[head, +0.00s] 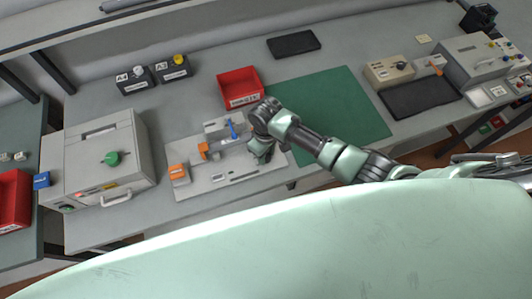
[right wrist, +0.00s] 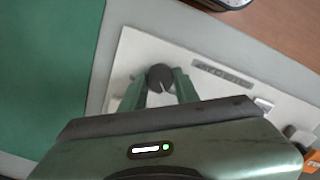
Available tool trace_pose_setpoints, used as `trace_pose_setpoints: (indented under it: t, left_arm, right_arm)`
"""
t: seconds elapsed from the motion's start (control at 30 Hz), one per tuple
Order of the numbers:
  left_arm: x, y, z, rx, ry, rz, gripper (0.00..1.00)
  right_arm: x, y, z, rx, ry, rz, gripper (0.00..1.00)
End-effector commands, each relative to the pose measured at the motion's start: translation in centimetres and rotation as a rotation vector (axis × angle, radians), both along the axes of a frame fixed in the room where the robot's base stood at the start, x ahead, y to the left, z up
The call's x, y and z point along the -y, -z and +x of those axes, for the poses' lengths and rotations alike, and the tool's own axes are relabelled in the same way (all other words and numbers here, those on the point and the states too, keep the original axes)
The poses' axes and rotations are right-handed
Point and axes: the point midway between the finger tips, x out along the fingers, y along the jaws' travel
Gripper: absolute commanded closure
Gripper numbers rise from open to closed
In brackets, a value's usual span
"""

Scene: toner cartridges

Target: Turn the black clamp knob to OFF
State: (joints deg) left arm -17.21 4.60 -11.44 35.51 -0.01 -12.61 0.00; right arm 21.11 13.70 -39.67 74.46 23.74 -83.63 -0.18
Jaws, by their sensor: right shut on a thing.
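The black clamp knob (right wrist: 159,76) is round with a pale pointer line and sits on the light grey fixture plate (right wrist: 132,55). My right gripper (right wrist: 160,88) has its two green fingers on either side of the knob, shut on it. A label strip lies on the plate right of the knob, its text too small to read. In the head view my right gripper (head: 262,153) reaches down at the right part of the fixture plate (head: 240,174); the knob is hidden there. My left gripper is not in view.

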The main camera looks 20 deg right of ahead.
Motion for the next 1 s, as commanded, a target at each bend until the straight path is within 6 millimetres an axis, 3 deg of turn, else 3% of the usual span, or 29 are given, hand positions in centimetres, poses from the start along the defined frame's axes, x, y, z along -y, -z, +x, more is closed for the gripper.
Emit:
trace_pose_setpoints:
  t: [1.0]
  left_arm:
    - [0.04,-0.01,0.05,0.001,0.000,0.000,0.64]
  right_arm:
    - [-0.01,-0.14,0.17,0.005,-0.945,-0.001,1.00]
